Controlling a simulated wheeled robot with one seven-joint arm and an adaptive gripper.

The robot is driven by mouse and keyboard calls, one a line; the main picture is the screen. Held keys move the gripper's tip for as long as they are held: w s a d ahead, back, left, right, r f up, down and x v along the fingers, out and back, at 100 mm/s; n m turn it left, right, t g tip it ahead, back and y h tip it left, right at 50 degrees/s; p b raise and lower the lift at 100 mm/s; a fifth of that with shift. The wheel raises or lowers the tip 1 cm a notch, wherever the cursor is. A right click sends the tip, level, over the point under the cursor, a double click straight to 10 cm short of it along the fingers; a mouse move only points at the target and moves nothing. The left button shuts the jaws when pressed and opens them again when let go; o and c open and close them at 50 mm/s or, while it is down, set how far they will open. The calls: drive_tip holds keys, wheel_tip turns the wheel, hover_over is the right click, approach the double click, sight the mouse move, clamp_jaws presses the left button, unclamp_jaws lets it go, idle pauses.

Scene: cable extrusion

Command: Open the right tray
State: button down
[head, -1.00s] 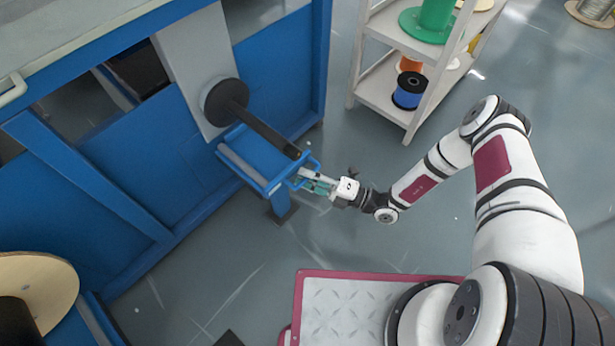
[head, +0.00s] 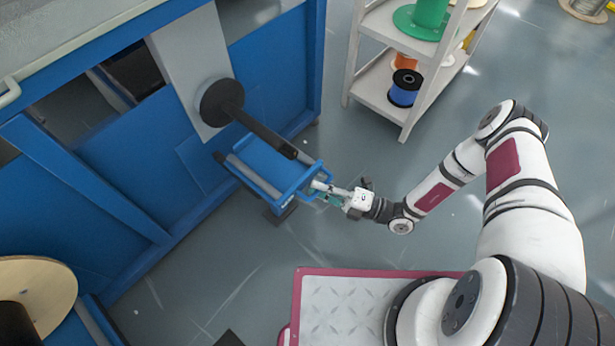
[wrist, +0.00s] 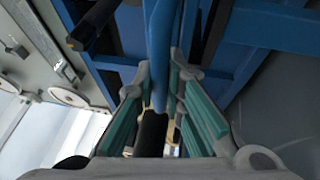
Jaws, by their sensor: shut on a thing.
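The blue tray (head: 262,166) juts out from the front of the blue machine, below a dark horizontal spindle. My gripper (head: 322,187) is at the tray's outer end, to its right in the head view. In the wrist view my gripper (wrist: 163,105) has its teal-padded fingers on both sides of a blue bar (wrist: 161,45), the tray's handle, and is shut on it. The exact contact at the fingertips is partly hidden in both views.
The dark spindle (head: 262,130) sticks out over the tray. A grey shelf (head: 376,84) with spools stands at the back right. A wooden reel (head: 45,280) is at the lower left.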

drive_tip(key=s+d+b, duration=0.1)
drive_tip(key=s+d, duration=1.1)
drive_tip(key=d, duration=0.4)
drive_tip(key=shift+s+d+b, duration=0.15)
drive_tip(key=shift+s+b, duration=0.15)
drive_tip(key=shift+b, duration=0.1)
drive_tip(key=c, duration=1.7)
unclamp_jaws()
drive_tip(key=shift+o, duration=0.2)
drive_tip(key=v, duration=1.2)
drive_tip(key=shift+r, duration=0.1)
